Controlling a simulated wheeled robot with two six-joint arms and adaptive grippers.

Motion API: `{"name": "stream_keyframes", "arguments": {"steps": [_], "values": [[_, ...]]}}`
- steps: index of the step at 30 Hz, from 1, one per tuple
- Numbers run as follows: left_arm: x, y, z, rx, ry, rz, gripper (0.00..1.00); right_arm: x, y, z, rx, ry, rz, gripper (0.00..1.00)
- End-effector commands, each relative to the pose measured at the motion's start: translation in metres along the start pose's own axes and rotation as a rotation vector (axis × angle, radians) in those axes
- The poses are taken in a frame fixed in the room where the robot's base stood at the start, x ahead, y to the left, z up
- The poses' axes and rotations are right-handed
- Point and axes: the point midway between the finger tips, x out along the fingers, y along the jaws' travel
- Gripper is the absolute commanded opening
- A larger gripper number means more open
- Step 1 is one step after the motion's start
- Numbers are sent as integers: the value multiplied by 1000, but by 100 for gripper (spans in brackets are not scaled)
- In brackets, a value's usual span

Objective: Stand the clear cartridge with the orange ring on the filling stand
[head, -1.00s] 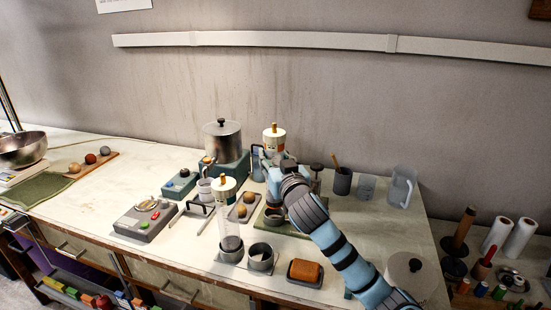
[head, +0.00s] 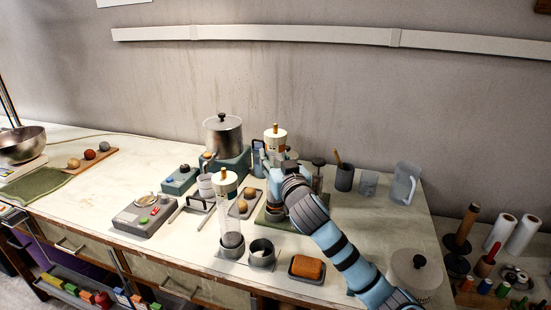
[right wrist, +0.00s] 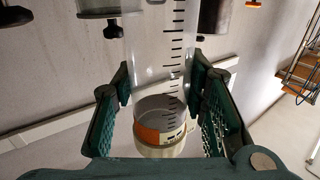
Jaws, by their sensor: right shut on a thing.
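My right gripper (head: 268,163) is shut on a clear cartridge (right wrist: 160,50) with black graduation marks. Its orange ring (right wrist: 150,135) and cream cap (right wrist: 160,151) show between the fingers in the right wrist view. In the head view the cream cap (head: 275,137) rises above the gripper and the cartridge looks upright; my arm hides its lower end. Another clear cartridge (head: 230,212) with a cream cap stands in a grey round holder (head: 232,252) at the front. A green base (head: 262,217) lies below my right gripper, partly hidden; I cannot tell whether it is the filling stand.
An empty grey cup (head: 262,257) sits beside the standing cartridge. An orange block in a dark tray (head: 306,279) is to its right. A steel pot (head: 222,136) stands behind left. A dark cup (head: 344,180) and clear jug (head: 404,184) are at right.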

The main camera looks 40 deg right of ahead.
Motion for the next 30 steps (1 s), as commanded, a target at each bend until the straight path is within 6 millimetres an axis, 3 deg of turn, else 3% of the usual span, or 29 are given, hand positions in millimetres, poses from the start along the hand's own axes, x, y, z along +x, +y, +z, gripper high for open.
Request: {"name": "stream_keyframes", "arguments": {"steps": [8, 30], "values": [[1, 0, 1, 0, -1, 0, 40, 0, 0, 1, 0, 1, 0, 8], [27, 2, 3, 0, -1, 0, 40, 0, 0, 40, 1, 1, 0, 8]]}}
